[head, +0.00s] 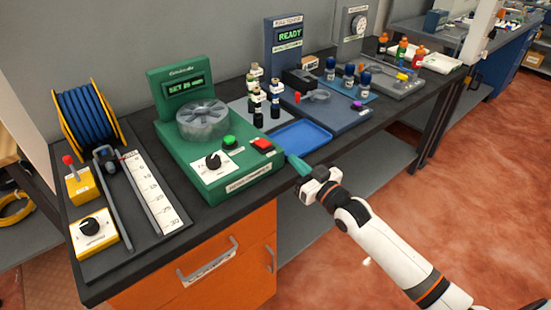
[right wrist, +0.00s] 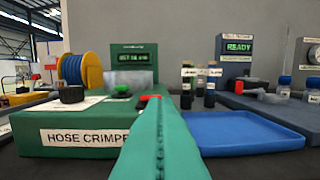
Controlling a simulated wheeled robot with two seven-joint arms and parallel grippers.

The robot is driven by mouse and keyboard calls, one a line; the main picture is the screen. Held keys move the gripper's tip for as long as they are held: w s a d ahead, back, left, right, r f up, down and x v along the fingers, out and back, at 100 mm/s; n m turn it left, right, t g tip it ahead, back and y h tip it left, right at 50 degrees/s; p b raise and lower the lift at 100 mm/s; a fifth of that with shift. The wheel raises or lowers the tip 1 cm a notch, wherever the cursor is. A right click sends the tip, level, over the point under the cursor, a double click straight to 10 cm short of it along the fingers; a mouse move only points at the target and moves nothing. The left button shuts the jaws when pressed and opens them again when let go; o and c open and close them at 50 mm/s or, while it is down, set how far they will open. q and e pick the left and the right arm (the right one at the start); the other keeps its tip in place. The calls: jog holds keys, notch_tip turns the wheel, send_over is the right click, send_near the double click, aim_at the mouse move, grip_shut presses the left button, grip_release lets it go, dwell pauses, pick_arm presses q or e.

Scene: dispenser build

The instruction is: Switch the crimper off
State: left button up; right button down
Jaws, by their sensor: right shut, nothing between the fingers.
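The green hose crimper (head: 222,148) stands on the dark bench, with a round grey die head (head: 203,121) on top and a lit display (head: 184,87) behind. Its front has a black knob (head: 213,161), a green button (head: 229,142) and a red switch (head: 262,144) on a white plate. The crimper's front label shows in the right wrist view (right wrist: 85,137). My right gripper (head: 297,163), with teal fingers, is shut and empty, just right of the crimper's front right corner. In the right wrist view its fingers (right wrist: 160,135) partly hide the red switch (right wrist: 149,99). My left gripper is not in view.
A blue tray (head: 301,137) lies right of the crimper, close to my right gripper. Several dark bottles (head: 258,106) stand behind it. Left are a blue hose reel (head: 82,112), a ruler (head: 153,195) and a yellow knob box (head: 93,231). Floor in front is free.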

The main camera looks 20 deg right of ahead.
notch_tip(320, 180, up, 3)
jog(key=a+y, duration=0.1)
jog(key=r+p, duration=0.1)
jog(key=r, duration=0.1)
send_over(272, 155)
jog(key=shift+w+f+t, duration=0.1)
jog(key=shift+w+t, duration=0.1)
jog(key=shift+t, duration=0.2)
notch_tip(272, 155, down, 3)
jog(key=shift+f+p, duration=0.1)
jog(key=shift+p, duration=0.2)
jog(key=shift+s+d+f, duration=0.1)
jog(key=shift+s+f, duration=0.05)
jog(key=shift+f, duration=0.35)
